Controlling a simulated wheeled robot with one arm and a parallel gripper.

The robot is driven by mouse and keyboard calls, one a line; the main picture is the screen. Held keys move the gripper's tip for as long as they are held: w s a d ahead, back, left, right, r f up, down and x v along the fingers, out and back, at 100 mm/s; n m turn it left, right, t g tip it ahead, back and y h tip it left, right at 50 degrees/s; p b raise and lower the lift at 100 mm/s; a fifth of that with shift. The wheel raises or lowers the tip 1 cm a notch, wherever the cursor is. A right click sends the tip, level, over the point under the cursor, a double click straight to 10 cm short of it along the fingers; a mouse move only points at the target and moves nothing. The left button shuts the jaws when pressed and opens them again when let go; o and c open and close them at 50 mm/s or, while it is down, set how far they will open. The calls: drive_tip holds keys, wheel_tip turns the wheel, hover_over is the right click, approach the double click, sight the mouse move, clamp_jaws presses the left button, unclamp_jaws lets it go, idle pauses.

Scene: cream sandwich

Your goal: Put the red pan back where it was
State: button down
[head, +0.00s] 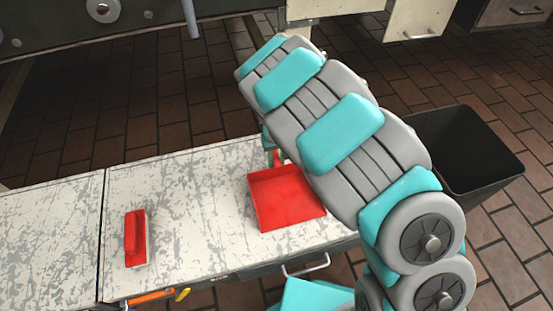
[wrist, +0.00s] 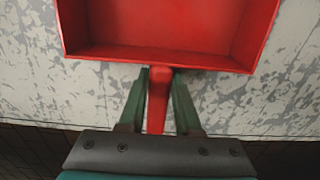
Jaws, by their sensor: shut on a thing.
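The red pan (head: 286,199) is a shallow square tray near the right end of the worn white table, partly behind my arm. In the wrist view the pan (wrist: 160,53) fills the top, with its open side facing away and its handle (wrist: 157,105) pointing toward me. My gripper (wrist: 160,80) is shut on the handle, one green finger on each side. In the head view my gripper (head: 273,150) is mostly hidden behind my arm at the table's far edge. I cannot tell whether the pan touches the tabletop.
A red brush-like block (head: 135,238) lies on the white table (head: 190,215) left of the pan, with clear tabletop between. A black bin (head: 465,150) stands on the tiled floor at right. Orange and yellow handles (head: 152,296) show at the table's near edge.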

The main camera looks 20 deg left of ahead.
drive_tip(key=c, duration=0.6)
unclamp_jaws()
wheel_tip(320, 180, up, 12)
drive_tip(key=shift+b, duration=0.45)
drive_tip(key=shift+r, duration=0.1)
